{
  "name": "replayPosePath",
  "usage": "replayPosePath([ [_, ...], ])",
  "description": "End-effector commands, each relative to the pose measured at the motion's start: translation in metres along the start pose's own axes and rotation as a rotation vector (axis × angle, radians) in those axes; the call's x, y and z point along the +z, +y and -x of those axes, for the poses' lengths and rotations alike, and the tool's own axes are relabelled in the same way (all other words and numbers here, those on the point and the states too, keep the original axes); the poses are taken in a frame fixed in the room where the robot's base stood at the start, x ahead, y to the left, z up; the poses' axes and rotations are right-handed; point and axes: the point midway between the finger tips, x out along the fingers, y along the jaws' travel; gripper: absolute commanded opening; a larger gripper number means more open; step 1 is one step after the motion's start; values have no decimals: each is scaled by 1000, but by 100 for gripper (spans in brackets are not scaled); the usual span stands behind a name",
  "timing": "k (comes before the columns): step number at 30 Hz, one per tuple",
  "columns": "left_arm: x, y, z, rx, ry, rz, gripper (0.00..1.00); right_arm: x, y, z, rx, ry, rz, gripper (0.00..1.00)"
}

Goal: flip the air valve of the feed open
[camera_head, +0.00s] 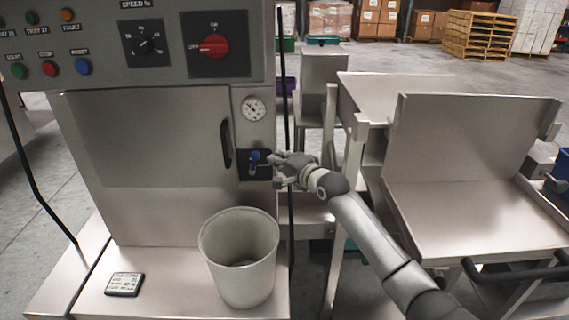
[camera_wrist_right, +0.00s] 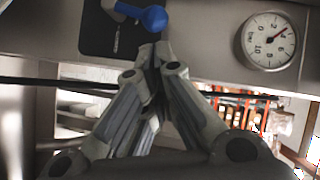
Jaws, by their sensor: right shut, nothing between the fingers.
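The air valve has a blue lever (camera_head: 255,157) on a dark plate (camera_head: 247,170) on the machine's front, right of the cabinet door. It also shows at the top of the right wrist view as a blue handle (camera_wrist_right: 151,18) on its dark plate (camera_wrist_right: 97,38). My right gripper (camera_head: 277,167) is shut and empty, with its fingertips close to the right side of the valve. In the right wrist view its fingertips (camera_wrist_right: 152,50) are just below the blue handle; I cannot tell whether they touch it. My left gripper is not in view.
A pressure gauge (camera_head: 254,108) sits above the valve. A black door handle (camera_head: 226,144) is to its left. A metal tray table (camera_head: 470,215) is at the right.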

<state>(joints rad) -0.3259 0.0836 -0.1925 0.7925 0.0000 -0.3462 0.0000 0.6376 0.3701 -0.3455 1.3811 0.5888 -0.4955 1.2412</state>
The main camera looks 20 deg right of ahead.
Motion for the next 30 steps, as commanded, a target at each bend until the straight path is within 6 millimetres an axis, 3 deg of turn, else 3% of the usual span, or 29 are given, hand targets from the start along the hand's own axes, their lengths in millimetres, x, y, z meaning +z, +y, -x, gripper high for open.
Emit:
replayPosePath([
  [9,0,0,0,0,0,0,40,0,0,27,0,0,0,0],
  [25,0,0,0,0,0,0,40,0,1,28,3,0,1,0],
  [28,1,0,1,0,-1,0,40,2,15,27,24,2,15,0],
  [30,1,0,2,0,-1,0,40,5,37,26,58,3,36,0],
])
